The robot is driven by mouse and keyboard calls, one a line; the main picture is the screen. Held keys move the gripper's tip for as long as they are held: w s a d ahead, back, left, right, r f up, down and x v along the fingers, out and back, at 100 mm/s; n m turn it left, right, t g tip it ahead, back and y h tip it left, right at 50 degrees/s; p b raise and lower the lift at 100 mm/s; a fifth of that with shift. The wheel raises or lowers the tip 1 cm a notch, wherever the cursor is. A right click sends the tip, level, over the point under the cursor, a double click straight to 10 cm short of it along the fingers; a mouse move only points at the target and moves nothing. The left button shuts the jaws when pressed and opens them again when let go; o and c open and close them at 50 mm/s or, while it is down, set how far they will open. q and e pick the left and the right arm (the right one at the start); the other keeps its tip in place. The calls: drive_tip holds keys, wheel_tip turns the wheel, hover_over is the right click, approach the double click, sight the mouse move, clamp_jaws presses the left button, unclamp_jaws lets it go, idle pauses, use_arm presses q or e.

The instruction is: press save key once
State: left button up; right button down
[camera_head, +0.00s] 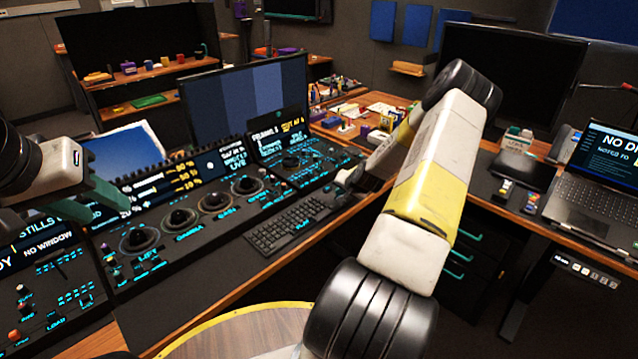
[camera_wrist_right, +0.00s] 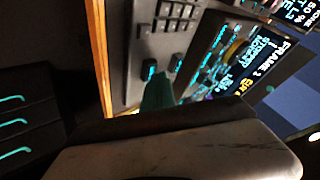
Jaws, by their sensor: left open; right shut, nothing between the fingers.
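The trackball panel (camera_head: 215,235) stretches across the left and middle of the head view, with lit cyan labels and several black balls. I cannot read which key is the save key. My right gripper (camera_head: 342,186) is at the panel's right end, beyond the keyboard, largely hidden by its own arm. In the right wrist view its teal fingers (camera_wrist_right: 158,92) are shut and empty, close to two dark keys with cyan marks (camera_wrist_right: 148,70). I cannot tell whether they touch. My left gripper (camera_head: 104,200), with teal fingers, is open and empty over the left part of the panel.
A keyboard (camera_head: 290,222) lies at the panel's front right. A large monitor (camera_head: 245,100) stands behind. My right arm crosses the middle of the head view. A laptop (camera_head: 600,200) sits on the right desk, beside a dark monitor (camera_head: 510,85). Small items crowd the back desk.

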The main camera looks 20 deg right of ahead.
drive_tip(key=shift+f, duration=0.2)
idle(0.3)
drive_tip(key=shift+r, duration=0.95)
drive_tip(key=shift+r, duration=2.5)
